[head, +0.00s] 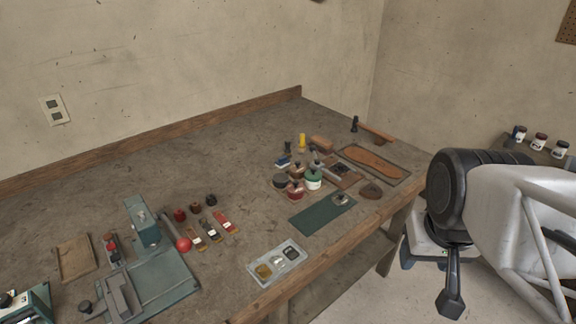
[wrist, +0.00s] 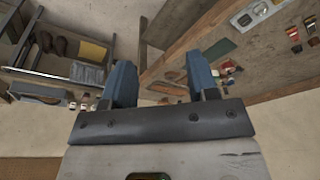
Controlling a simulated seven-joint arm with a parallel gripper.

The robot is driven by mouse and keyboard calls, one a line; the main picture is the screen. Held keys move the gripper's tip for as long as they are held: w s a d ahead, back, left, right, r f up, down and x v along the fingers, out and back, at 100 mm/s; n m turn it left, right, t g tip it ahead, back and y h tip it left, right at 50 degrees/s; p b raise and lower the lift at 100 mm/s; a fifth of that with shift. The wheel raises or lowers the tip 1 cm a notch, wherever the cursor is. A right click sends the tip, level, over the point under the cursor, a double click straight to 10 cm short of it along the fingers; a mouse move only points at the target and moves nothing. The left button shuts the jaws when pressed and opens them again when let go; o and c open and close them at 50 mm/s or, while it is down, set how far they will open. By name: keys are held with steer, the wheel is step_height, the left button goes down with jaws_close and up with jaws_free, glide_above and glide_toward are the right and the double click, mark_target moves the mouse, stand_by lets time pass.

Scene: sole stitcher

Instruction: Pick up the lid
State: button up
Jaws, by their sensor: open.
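Small round tins and jars stand grouped on the workbench in the head view. Among them are a red tin (head: 296,191), a dark round tin or lid (head: 279,181) and a green-and-white jar (head: 313,180). A small metallic round piece (head: 341,200) lies on the dark green mat (head: 312,216). I cannot tell which of these is the lid. My gripper (wrist: 160,85) shows in the wrist view with its two blue fingers apart and nothing between them. It is away from these items, out past the bench's edge.
The wooden bench edge (head: 330,262) runs along the front. A shelf with small jars (head: 540,141) stands at right.

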steer(key=o, duration=0.6)
steer(key=shift+c, duration=0.2)
